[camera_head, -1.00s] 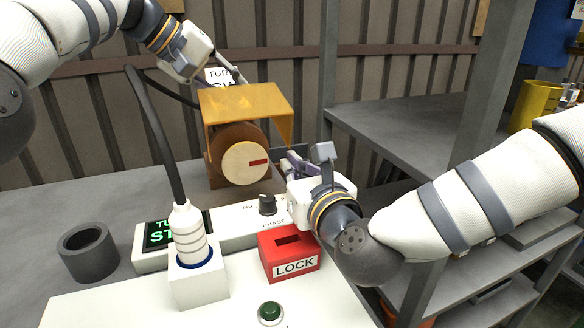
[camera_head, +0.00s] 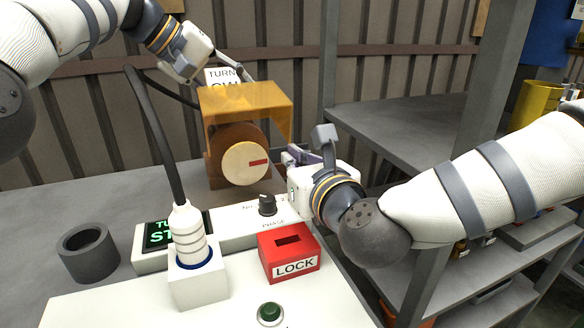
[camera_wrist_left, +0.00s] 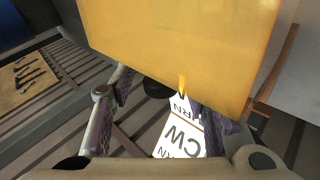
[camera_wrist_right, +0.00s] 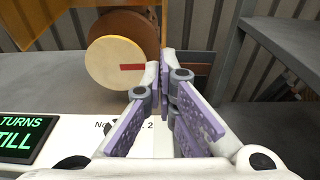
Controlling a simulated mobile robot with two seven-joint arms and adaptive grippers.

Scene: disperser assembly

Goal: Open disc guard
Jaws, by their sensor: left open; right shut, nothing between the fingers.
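The amber see-through guard (camera_head: 246,104) sits over the top of the brown disc unit, above the round cream disc face (camera_head: 244,164) with its red mark. My left gripper (camera_wrist_left: 170,100) is open behind the guard. In the left wrist view the guard (camera_wrist_left: 185,45) fills the upper middle, close to the fingers; I cannot tell whether they touch it. My right gripper (camera_head: 300,157) is shut and empty, just right of the disc. In the right wrist view its purple fingers (camera_wrist_right: 168,75) are together, and the disc face (camera_wrist_right: 115,63) is beyond them to the left.
A white panel holds a black knob (camera_head: 267,205) and a green-lit display (camera_head: 158,234). A red LOCK block (camera_head: 290,256), a white plug (camera_head: 190,235), a green button (camera_head: 270,312) and a dark ring (camera_head: 88,253) stand nearer. A TURN CW sign (camera_head: 222,75) is behind the guard.

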